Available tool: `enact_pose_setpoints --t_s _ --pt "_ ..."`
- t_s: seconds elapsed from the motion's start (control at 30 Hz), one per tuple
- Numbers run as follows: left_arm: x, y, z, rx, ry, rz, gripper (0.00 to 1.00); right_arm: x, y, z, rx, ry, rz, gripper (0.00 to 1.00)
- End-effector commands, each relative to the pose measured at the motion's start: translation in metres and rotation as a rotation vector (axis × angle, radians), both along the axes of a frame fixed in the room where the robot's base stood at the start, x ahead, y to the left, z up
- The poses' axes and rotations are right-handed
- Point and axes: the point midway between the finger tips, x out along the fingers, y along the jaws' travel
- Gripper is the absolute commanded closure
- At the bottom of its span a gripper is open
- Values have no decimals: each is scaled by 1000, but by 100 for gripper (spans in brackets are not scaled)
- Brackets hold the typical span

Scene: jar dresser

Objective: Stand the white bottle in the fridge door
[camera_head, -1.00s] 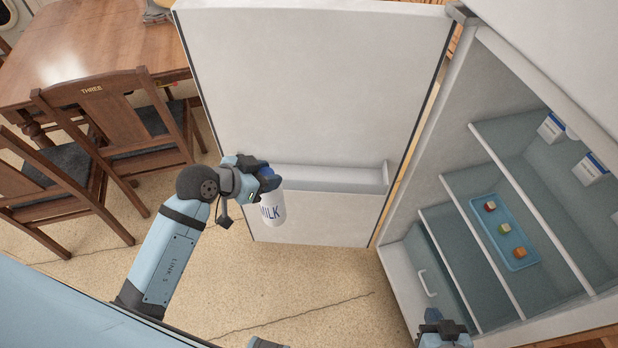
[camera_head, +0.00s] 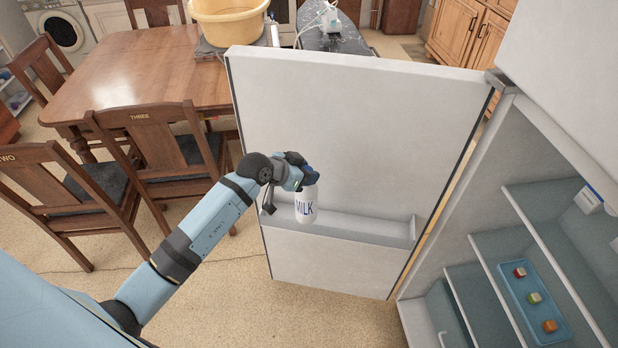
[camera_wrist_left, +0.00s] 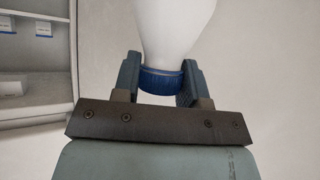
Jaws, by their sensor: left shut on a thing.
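The white bottle (camera_head: 306,207), lettered MILK and with a blue cap, hangs upright from my left gripper (camera_head: 306,180). That gripper is shut on the bottle at its cap, and the left wrist view shows the blue cap (camera_wrist_left: 161,80) between the two fingers (camera_wrist_left: 160,84). In the head view the bottle overlaps the left part of the door shelf (camera_head: 350,230); I cannot tell its exact height or distance from the shelf. The fridge door (camera_head: 350,140) stands open, its inner side facing me. The shelf looks empty where it shows. My right gripper is out of view.
The open fridge (camera_head: 480,250) stands at the right, with a blue tray (camera_head: 512,292) of small coloured cubes on a shelf. A wooden table (camera_head: 140,75) and chairs (camera_head: 165,150) stand left of the door. The floor before the door is clear.

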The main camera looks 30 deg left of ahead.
Motion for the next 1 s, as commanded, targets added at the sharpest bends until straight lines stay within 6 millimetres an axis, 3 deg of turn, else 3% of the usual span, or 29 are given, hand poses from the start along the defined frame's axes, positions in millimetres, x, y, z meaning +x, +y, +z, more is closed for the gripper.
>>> enact_pose_setpoints --t_s 0.4,0.87,1.0 --pt "37 11 2 2 -3 1 100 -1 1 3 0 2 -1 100" --pt "36 10 -31 1 -3 0 100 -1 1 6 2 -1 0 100" --pt "36 11 -49 4 -1 0 100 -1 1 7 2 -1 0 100"
